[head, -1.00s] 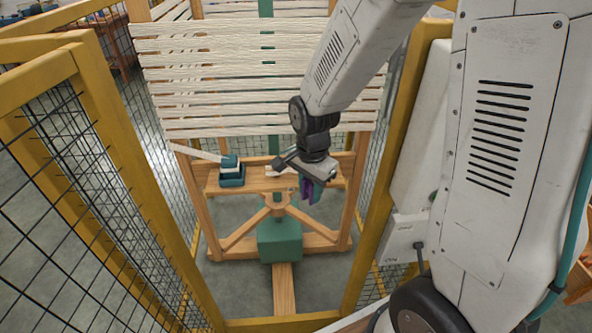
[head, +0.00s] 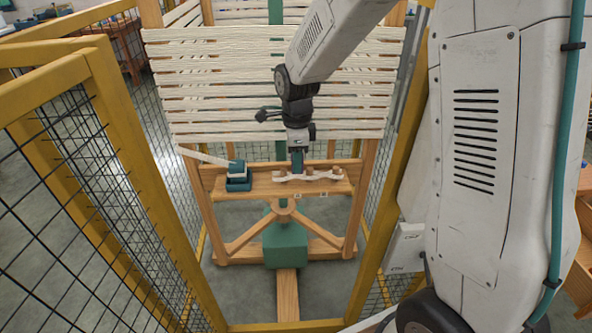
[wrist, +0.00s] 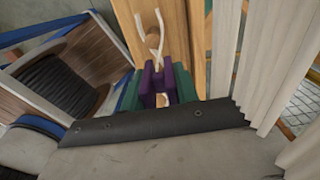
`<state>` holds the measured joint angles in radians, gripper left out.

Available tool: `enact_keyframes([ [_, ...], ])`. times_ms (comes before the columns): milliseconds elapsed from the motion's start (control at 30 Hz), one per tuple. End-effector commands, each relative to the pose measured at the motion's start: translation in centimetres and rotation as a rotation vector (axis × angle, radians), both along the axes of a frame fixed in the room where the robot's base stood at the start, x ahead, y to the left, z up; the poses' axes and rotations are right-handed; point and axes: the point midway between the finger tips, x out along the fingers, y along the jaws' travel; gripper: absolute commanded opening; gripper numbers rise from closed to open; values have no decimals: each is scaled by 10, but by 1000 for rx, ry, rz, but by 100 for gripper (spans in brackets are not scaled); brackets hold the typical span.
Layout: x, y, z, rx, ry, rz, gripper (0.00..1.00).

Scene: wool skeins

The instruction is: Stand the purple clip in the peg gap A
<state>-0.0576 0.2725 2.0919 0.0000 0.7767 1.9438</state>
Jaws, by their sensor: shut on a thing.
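My gripper (head: 297,162) is shut on the purple clip (wrist: 148,80), whose prongs show between its green fingers in the wrist view. In the head view the clip is hidden or too small to make out. The gripper points down over the wooden peg shelf (head: 256,185), just above the row of pegs with white yarn (head: 310,175) around them. A small tag (head: 297,196) on the shelf front sits below the gripper; its letter is hard to read. In the wrist view a wooden peg with yarn (wrist: 153,38) stands just beyond the clip. Whether the clip touches anything, I cannot tell.
Wide bands of cream yarn (head: 220,90) hang behind my gripper. Yellow fence posts (head: 150,190) with mesh flank the stand.

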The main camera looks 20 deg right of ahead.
Motion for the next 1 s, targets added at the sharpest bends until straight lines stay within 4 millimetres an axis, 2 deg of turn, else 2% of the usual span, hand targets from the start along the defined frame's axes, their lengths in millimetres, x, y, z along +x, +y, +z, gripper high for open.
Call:
enact_keyframes([
  [267,-1,0,-35,0,3,1,5],
  [633,0,0,-40,0,1,1,5],
  [667,0,0,-40,0,0,1,36],
  [700,0,0,-39,0,0,1,47],
  [733,0,0,-39,0,0,1,52],
  [1000,0,0,-39,0,0,1,52],
])
